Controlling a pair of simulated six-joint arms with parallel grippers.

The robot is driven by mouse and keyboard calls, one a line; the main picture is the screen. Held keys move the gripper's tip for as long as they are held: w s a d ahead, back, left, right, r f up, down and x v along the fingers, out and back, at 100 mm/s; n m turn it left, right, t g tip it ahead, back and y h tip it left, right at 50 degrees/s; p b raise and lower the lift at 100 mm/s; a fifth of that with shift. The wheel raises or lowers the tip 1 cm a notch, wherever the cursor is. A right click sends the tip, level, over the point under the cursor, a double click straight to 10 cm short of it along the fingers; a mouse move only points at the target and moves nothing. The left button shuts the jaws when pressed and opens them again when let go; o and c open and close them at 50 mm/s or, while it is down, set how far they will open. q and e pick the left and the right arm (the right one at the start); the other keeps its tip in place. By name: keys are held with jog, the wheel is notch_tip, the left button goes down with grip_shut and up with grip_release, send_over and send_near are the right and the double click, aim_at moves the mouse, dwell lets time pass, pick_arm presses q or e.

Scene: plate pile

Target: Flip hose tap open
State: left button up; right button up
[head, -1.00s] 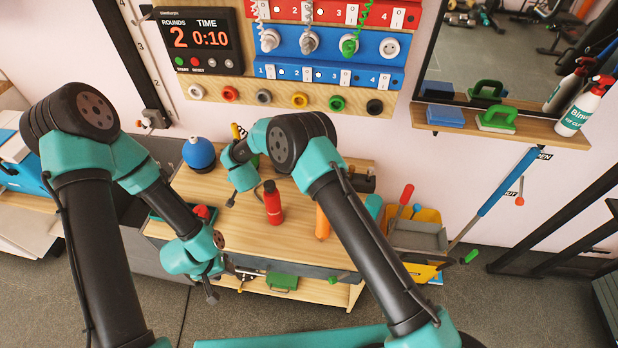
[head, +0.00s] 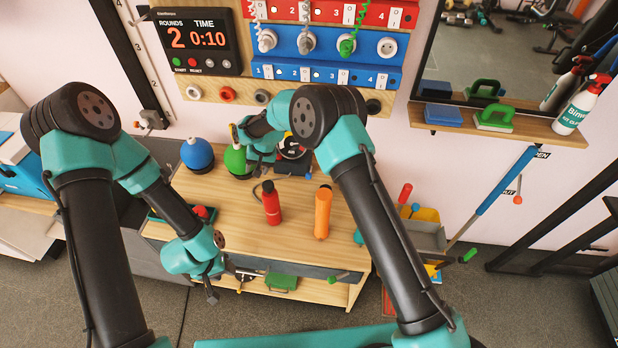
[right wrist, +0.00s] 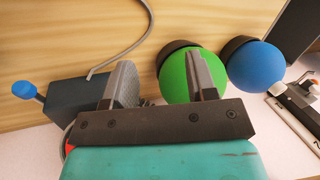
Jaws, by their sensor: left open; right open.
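In the right wrist view a dark grey box (right wrist: 72,102) has a blue-tipped lever (right wrist: 27,91) sticking out at its left, and a thin grey hose (right wrist: 125,48) rises from its top. It is the closest thing to a hose tap that I can make out. My right gripper (right wrist: 162,82) is open and empty, its left finger overlapping the box's right end in the picture; contact cannot be told. My left gripper (head: 209,288) is open and empty, low at the bench's front left.
A green ball (head: 237,160) and a blue ball (head: 197,154) stand at the bench's back left. A dial gauge (head: 292,147) shows beside my right arm. A red bottle (head: 271,205) and an orange bottle (head: 323,213) stand on the bench (head: 245,220). The wall panel (head: 330,82) is above.

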aim_at(307, 175)
jog(key=w+d+r+m+h, duration=0.2)
jog(key=d+r+h, duration=0.5)
jog(key=d, duration=0.6)
jog(key=shift+w+g, duration=0.2)
jog(key=shift+g, duration=0.1)
jog(key=shift+d, duration=0.1)
jog(key=x, duration=1.7)
jog(key=shift+d, duration=0.3)
grip_shut()
